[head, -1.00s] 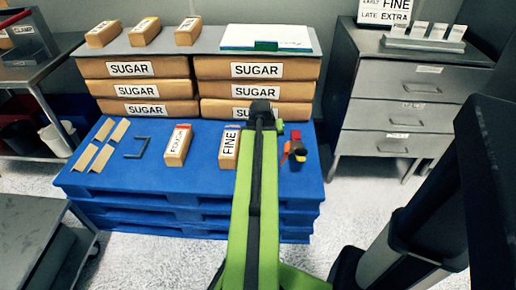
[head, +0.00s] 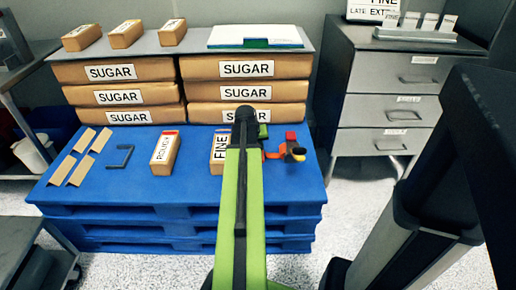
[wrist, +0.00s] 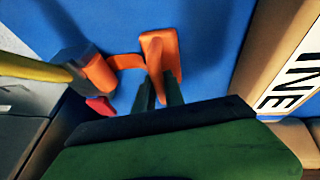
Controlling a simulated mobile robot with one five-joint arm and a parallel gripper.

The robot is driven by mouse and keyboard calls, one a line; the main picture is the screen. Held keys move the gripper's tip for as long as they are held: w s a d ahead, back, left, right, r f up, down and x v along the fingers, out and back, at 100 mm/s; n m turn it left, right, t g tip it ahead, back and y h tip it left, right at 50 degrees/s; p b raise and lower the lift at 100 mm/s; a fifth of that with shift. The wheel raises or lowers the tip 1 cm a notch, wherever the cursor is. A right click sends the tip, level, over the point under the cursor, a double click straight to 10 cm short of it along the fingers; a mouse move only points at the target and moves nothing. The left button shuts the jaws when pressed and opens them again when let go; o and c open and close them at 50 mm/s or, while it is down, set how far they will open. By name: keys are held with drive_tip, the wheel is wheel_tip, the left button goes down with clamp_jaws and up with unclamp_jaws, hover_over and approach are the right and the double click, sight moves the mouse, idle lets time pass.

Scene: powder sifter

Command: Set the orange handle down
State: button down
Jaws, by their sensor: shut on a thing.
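The orange handle (wrist: 158,58) is in the wrist view, upright in the picture between the dark fingertips of my gripper (wrist: 158,95). My gripper is shut on it. An orange strip (wrist: 125,62) runs left from it towards a grey block with an orange part. In the head view, orange parts (head: 272,155) show just right of my arm's end, low over the blue pallet (head: 130,195). My arm hides the fingers there. I cannot tell whether the handle touches the pallet top.
The block marked FINE (head: 219,150) stands close left of my arm, with another labelled block (head: 165,150) further left. Sugar bags (head: 245,90) stand behind. A dark bracket (head: 119,157) and tan strips (head: 75,168) lie at left.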

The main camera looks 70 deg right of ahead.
drive_tip(key=shift+f, duration=0.2)
drive_tip(key=c, duration=1.4)
unclamp_jaws()
drive_tip(key=shift+r, duration=0.1)
drive_tip(key=shift+r, duration=0.3)
drive_tip(key=p+v, duration=1.1)
drive_tip(key=shift+a+r, duration=0.3)
drive_tip(key=shift+w, duration=0.1)
